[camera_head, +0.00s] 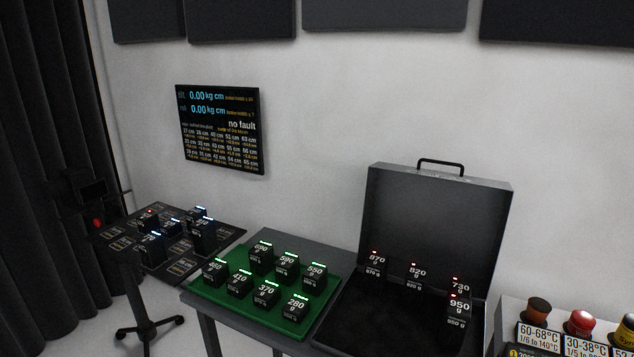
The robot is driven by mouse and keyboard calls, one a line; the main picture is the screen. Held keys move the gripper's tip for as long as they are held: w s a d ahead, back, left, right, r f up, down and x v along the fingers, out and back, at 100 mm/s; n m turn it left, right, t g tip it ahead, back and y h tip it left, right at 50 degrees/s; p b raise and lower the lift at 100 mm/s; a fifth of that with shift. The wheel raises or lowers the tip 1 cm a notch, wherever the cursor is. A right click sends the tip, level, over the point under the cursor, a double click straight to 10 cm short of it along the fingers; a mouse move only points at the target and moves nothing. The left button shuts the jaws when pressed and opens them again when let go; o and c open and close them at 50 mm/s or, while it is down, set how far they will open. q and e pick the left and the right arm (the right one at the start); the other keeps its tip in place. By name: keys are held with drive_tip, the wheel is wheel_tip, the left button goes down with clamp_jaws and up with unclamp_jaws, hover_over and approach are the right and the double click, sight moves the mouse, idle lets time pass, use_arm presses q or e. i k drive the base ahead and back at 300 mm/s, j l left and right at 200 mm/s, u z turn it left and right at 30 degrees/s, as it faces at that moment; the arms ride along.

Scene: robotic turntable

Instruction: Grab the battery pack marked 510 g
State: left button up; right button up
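Several black battery packs with white weight labels and green lights stand on a green mat (207,294). The front-row pack (239,285) between the 460 g pack (215,271) and the 370 g pack (266,292) has a label ending in 10 g. Its first digit is too small to read surely; it may be 510. The 690 g (261,252), 590 g (287,262) and 550 g (314,278) packs stand behind, and the 280 g pack (295,308) at the front right. Neither of my grippers is in view.
A dark turntable plate (215,237) with several packs stands at the left on a wheeled stand. An open black case (430,225) holds packs with red lights right of the mat. Jars (580,322) stand far right.

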sight(148, 222)
drive_tip(key=i+j, duration=0.2)
drive_tip(key=j, duration=0.35)
drive_tip(key=i+j+z, duration=0.1)
drive_tip(key=j, duration=0.45)
drive_tip(key=i+j, duration=0.2)
drive_tip(key=j, duration=0.4)
drive_tip(key=i+j, duration=0.15)
drive_tip(key=j, duration=0.4)
drive_tip(key=i+j+z, duration=0.1)
drive_tip(key=j, duration=0.5)
drive_tip(key=i+j, duration=0.2)
drive_tip(key=j, duration=0.4)
drive_tip(key=i+j, duration=0.15)
drive_tip(key=j, duration=0.4)
drive_tip(key=i+j+z, duration=0.1)
drive_tip(key=j, duration=0.5)
drive_tip(key=i+j, duration=0.15)
drive_tip(key=j, duration=0.2)
drive_tip(key=i+j, duration=0.1)
drive_tip(key=j, duration=0.25)
drive_tip(key=i+j+z, duration=0.1)
drive_tip(key=j, duration=0.25)
